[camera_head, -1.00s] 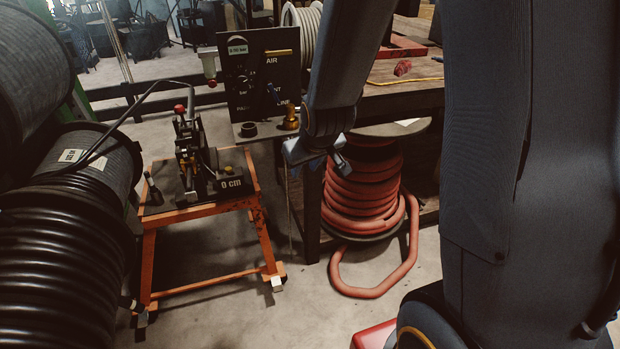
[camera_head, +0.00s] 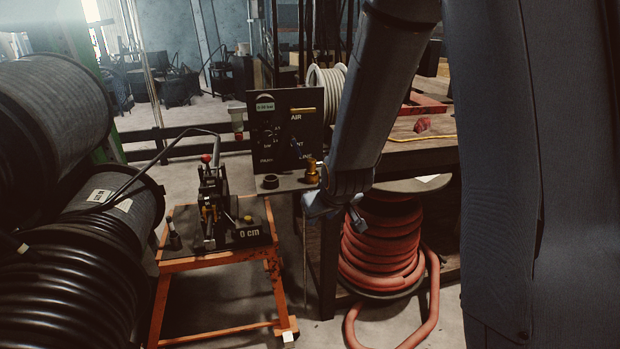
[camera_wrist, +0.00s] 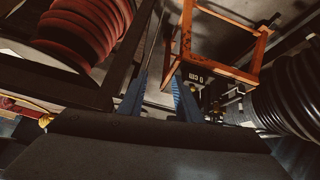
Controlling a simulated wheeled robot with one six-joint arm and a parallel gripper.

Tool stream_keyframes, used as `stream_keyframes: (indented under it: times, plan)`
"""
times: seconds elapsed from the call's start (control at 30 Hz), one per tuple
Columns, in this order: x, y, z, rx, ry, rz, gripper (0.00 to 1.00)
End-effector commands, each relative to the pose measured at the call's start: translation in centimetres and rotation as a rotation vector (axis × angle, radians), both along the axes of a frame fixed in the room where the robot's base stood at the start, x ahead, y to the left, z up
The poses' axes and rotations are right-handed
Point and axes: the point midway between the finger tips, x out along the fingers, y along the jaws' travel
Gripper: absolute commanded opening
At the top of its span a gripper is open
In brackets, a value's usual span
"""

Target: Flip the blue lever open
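The black air panel (camera_head: 285,105) stands upright left of my arm in the head view, with white lettering, a gauge and a brass bar. A small dark blue lever (camera_head: 297,147) shows on its lower right face; it slants, and its exact position is hard to read. My gripper (camera_head: 335,212) is below and to the right of the lever, apart from the panel, beside the wooden bench. In the wrist view my gripper (camera_wrist: 160,80) has its two blue fingers spread with nothing between them. The panel and lever are not recognisable in the wrist view.
A brass fitting (camera_head: 312,172) stands on the panel's ledge, near my gripper. An orange stand (camera_head: 218,263) with a crimping tool is at left. A red hose reel (camera_head: 380,250) sits under the wooden bench (camera_head: 405,150). Large black hose coils (camera_head: 75,265) fill the left side.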

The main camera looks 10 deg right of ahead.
Motion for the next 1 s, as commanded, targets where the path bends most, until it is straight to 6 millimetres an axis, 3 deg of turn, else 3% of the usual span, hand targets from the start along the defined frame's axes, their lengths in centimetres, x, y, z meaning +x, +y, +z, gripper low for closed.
stream_keyframes:
  times: [0.1,0.2,0.4,0.67,0.87,1.0]
  plan:
    - [5.6,0.1,0.9,-0.022,-0.178,0.025,0.31]
    - [9.9,0.2,2.0,-0.045,-0.343,0.044,0.31]
    - [15.8,0.4,4.3,-0.1,-0.66,0.069,0.31]
    - [17.8,0.6,6.3,-0.147,-0.894,0.078,0.31]
    - [18.6,0.6,6.7,-0.154,-0.934,0.077,0.31]
    - [20.3,0.6,6.8,-0.154,-0.934,0.076,0.31]
